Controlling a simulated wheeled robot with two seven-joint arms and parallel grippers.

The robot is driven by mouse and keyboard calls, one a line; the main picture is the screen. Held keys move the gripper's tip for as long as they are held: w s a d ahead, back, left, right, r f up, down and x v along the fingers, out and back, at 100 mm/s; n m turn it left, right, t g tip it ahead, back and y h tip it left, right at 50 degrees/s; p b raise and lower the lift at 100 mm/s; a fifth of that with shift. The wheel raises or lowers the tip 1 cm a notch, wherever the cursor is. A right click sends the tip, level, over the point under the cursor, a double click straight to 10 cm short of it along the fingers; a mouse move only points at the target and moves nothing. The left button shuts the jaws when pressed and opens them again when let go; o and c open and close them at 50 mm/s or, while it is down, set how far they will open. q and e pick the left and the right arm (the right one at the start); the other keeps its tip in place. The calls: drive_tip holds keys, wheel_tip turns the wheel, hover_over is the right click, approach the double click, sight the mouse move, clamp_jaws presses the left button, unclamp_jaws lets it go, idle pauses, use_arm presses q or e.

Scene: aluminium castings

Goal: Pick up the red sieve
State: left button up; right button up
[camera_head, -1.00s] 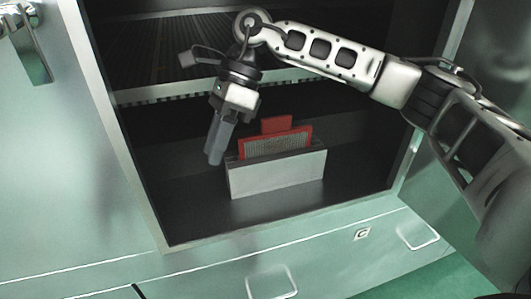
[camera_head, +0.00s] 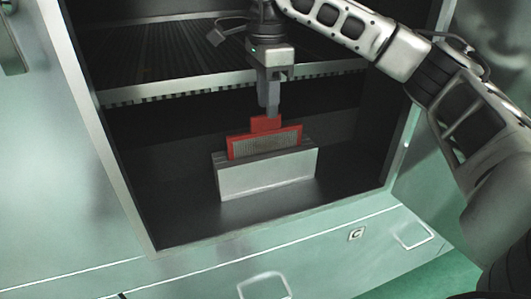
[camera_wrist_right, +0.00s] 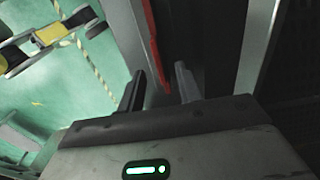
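The red sieve (camera_head: 264,143) has a red frame, a grey mesh and a red tab on top. It stands upright in a light grey holder (camera_head: 266,178) on the cabinet's lower floor. My right gripper (camera_head: 270,112) points down with its fingertips at the top tab. In the right wrist view the two fingers (camera_wrist_right: 160,88) are apart, with the red edge of the sieve (camera_wrist_right: 151,42) showing between them. I cannot tell whether either finger touches it. My left gripper is not in view.
The open cabinet (camera_head: 122,200) has a slatted shelf (camera_head: 160,55) above the sieve, and my right arm reaches in close to that shelf's front edge (camera_head: 170,92). An open door stands at the right. Floor space is free around the holder.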

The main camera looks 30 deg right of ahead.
sight(265, 115)
drive_tip(key=f, duration=0.4)
drive_tip(key=shift+a, duration=0.2)
clamp_jaws()
idle(1.2)
